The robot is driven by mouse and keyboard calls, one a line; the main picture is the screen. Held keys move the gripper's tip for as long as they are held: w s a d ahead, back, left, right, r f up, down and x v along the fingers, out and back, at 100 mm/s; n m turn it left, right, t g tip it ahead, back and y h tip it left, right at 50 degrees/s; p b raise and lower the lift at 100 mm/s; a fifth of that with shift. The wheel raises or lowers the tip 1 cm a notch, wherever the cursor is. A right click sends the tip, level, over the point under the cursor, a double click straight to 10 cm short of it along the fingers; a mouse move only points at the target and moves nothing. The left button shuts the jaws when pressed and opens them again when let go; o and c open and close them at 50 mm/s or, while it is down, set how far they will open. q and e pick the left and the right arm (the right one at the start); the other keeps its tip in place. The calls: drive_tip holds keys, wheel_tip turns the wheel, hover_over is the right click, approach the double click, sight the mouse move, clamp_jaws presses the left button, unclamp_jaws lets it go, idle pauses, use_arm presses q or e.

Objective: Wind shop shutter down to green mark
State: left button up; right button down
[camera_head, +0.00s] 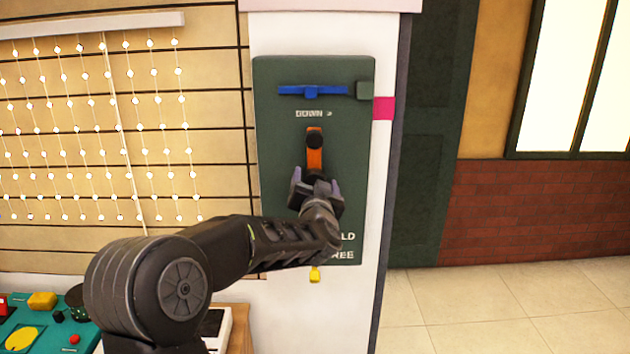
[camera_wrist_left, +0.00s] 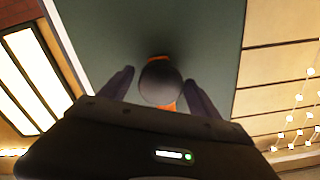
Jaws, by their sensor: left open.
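A dark green panel (camera_head: 280,150) is fixed on a white post. On it is an orange crank arm (camera_head: 315,158) with a black hub (camera_head: 314,140), hanging straight down below the "DOWN" lettering. My left gripper (camera_head: 316,183) is open at the crank's lower end. In the left wrist view its fingers stand on either side of a round dark knob (camera_wrist_left: 160,82), with orange behind it; contact cannot be told. A blue bar (camera_head: 311,91) lies across the panel's top, beside a grey-green block (camera_head: 364,90). I cannot make out a clear green mark. My right gripper is not in view.
A pink patch (camera_head: 383,108) is on the post's right edge. A yellow tab (camera_head: 314,274) shows below the panel, near partly hidden lettering. Strings of small lights (camera_head: 90,130) hang at left. A teal board (camera_head: 40,330) with small items lies lower left. Tiled floor (camera_head: 500,300) is clear at right.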

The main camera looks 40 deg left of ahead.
use_arm(q)
drive_tip(key=shift+a, duration=0.1)
drive_tip(key=shift+c, duration=0.3)
clamp_jaws()
idle(0.5)
